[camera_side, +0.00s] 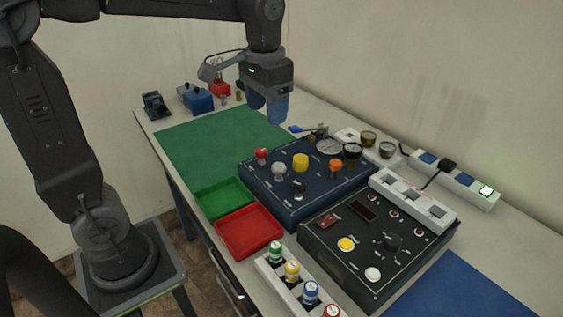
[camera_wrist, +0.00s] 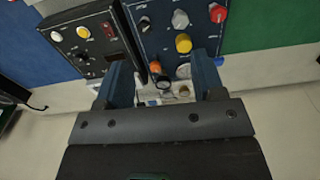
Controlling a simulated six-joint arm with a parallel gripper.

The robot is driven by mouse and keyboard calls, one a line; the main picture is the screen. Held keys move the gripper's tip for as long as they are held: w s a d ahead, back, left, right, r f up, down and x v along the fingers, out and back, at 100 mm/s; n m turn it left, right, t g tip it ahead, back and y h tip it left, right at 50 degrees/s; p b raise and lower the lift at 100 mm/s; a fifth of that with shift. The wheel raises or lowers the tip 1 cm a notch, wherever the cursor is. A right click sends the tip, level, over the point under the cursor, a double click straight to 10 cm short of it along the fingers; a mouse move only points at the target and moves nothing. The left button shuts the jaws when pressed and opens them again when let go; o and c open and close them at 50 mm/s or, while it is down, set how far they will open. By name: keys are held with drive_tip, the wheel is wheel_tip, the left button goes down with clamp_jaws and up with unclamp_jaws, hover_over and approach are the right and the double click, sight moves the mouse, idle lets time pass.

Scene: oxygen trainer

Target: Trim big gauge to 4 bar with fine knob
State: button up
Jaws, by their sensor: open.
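The dark blue trainer panel (camera_side: 262,178) carries a big round white-faced gauge (camera_side: 329,147) at its back edge; its reading is too small to tell. Its knobs are red (camera_side: 261,154), grey (camera_side: 279,169), yellow (camera_side: 300,162), black (camera_side: 299,187) and orange (camera_side: 336,166). Labels are unreadable, so I cannot tell which is the fine knob. My gripper (camera_side: 276,112) is open and empty, above the back of the panel and apart from it. In the wrist view, the orange knob (camera_wrist: 155,67) shows between the fingers (camera_wrist: 160,68), and the yellow knob (camera_wrist: 183,43) lies beyond.
A black control box (camera_side: 330,245) with a grey rail stands at right front. Red (camera_side: 249,248) and green (camera_side: 207,204) trays sit left of it. Smaller gauges (camera_side: 368,138) and a power strip (camera_side: 455,181) stand behind. The green mat (camera_side: 215,140) is clear.

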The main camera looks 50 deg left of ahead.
sight(279, 166)
drive_tip(key=w+a+f+g, duration=0.4)
drive_tip(key=w+f+g, duration=0.15)
drive_tip(key=w, duration=0.55)
drive_tip(key=shift+t, duration=0.45)
drive_tip(key=x, duration=1.4)
drive_tip(key=shift+f, duration=0.15)
drive_tip(key=shift+w, duration=0.1)
drive_tip(key=shift+c, duration=0.4)
drive_tip(key=c, duration=0.9)
drive_tip(key=shift+o, duration=0.2)
drive_tip(key=shift+n+h, duration=0.65)
drive_tip(key=shift+n, duration=0.95)
drive_tip(key=shift+n+h, duration=0.65)
drive_tip(key=shift+n, duration=0.95)
drive_tip(key=shift+t, duration=0.3)
drive_tip(key=o, duration=0.9)
